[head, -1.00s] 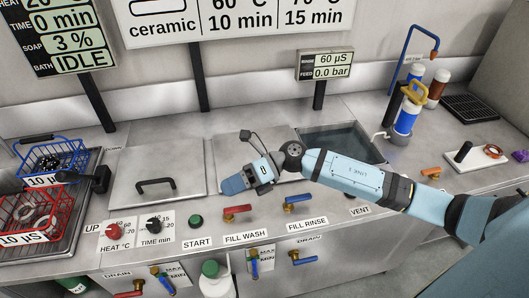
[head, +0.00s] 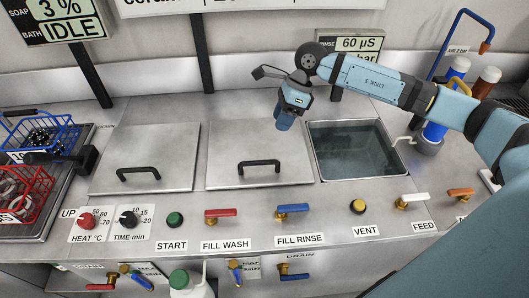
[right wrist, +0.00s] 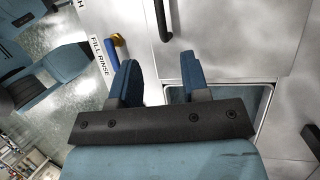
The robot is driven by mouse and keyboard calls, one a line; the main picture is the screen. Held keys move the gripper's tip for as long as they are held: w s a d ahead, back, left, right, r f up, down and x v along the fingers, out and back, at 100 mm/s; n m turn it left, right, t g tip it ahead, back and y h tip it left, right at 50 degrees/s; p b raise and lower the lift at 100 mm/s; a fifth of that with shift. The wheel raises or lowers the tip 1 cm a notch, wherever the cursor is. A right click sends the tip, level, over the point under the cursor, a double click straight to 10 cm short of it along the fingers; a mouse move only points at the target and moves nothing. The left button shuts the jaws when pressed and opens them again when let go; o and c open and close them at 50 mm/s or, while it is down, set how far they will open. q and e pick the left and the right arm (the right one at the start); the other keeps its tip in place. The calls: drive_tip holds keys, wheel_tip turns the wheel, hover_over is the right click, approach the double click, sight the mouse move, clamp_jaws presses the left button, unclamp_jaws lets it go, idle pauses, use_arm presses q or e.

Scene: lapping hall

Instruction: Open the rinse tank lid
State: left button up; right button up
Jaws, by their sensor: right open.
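The grey middle lid (head: 225,150) lies flat behind the fill wash and fill rinse valves, with a black bar handle (head: 259,163) near its front edge. An open tank (head: 352,152) with water in it adjoins it on the right, below the RINSE display. I cannot tell for sure which tank this lid belongs to. My right gripper (head: 284,122) is open and empty, pointing down above the lid's right rear part, apart from the handle. In the right wrist view, its blue fingers (right wrist: 160,82) are spread, with the handle (right wrist: 162,20) beyond them. My left gripper is out of view.
Another closed lid (head: 145,145) with a black handle lies at the left. Blue (head: 65,137) and red (head: 40,188) baskets stand at the far left. A filter stands behind the tank's right side.

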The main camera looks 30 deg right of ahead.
drive_tip(key=p+x, duration=0.1)
drive_tip(key=x, duration=1.2)
drive_tip(key=shift+a+f, duration=0.25)
clamp_jaws()
